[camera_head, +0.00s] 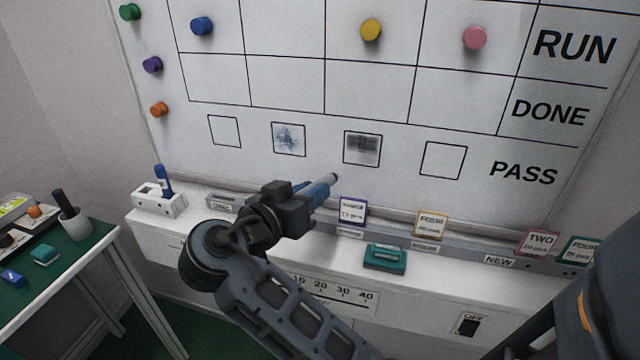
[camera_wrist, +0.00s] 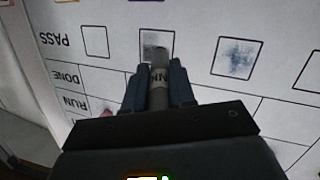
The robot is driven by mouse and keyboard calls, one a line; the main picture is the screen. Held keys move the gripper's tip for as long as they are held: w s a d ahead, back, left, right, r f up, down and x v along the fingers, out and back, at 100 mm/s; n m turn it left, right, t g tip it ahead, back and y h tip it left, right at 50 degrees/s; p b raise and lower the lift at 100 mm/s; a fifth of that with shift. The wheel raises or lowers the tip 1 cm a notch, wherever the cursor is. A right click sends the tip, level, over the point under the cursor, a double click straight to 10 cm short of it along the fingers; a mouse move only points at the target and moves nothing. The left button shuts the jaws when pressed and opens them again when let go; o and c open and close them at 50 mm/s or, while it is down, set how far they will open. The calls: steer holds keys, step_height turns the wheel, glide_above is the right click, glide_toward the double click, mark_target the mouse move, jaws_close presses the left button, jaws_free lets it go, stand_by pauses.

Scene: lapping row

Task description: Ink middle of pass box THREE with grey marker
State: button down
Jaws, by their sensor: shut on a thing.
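My gripper (camera_head: 314,192) is shut on the grey marker (camera_head: 333,178), also between the fingers in the wrist view (camera_wrist: 159,72). The marker's end points at the whiteboard, just below and left of pass box three (camera_head: 362,149) in the head view. In the wrist view the marker's end overlaps the lower part of this box (camera_wrist: 154,38). I cannot tell whether the tip touches the board. My fingers hide part of the marker.
The second pass box (camera_head: 288,139) has blue scribble; the outer two are blank. Coloured magnets sit higher on the board. Below runs a ledge (camera_head: 470,285) with a white holder (camera_head: 150,204) containing a blue marker, several small cards and a teal eraser (camera_head: 385,258). A green table (camera_head: 85,255) stands left.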

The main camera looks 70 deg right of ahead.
steer(key=w+d+b, duration=0.1)
steer(key=d, duration=0.6)
stand_by(0.3)
steer(key=shift+w+d, duration=0.1)
steer(key=shift+d, duration=0.8)
stand_by(0.7)
steer(key=shift+s+d, duration=0.5)
steer(key=shift+s, duration=3.15)
steer(key=w+a+b, duration=0.1)
steer(key=w+b, duration=0.1)
steer(key=w, duration=0.5)
steer(key=shift+w, duration=0.2)
steer(key=shift+a, duration=0.1)
steer(key=shift+s+a, duration=0.25)
steer(key=shift+a, duration=1.2)
steer(key=shift+s+a, duration=0.2)
steer(key=shift+a, duration=1.25)
